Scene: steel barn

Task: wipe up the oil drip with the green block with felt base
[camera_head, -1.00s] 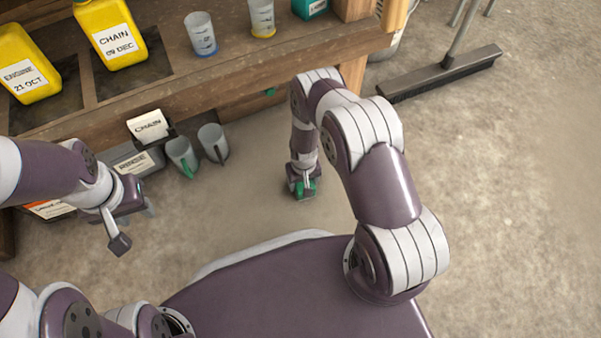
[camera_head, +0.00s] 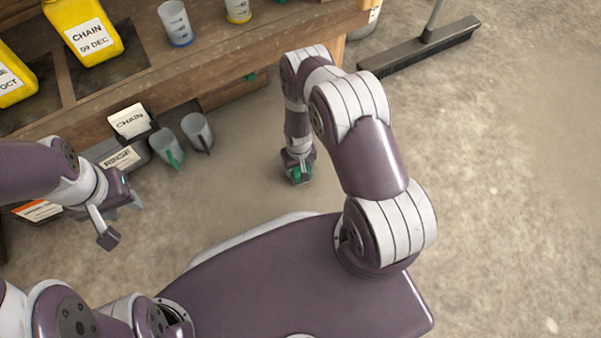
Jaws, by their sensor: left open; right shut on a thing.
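The green block (camera_head: 298,175) is in my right gripper (camera_head: 297,172), which is shut on it and points down in front of the bench, low over the concrete floor. The gripper hides most of the block. Its felt base does not show, and I cannot tell whether it touches the floor. I cannot make out the oil drip; it may be hidden by my arm or out of view. My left gripper (camera_head: 122,222) is open and empty at the left, in front of the low bins.
A wooden bench (camera_head: 205,78) holds a yellow CHAIN jug (camera_head: 83,28) and a blue-based measuring cup (camera_head: 175,22). Two grey jugs (camera_head: 197,132) and a RINSE bin (camera_head: 122,158) stand below it. A broom (camera_head: 420,48) lies at the upper right. Floor at the right is clear.

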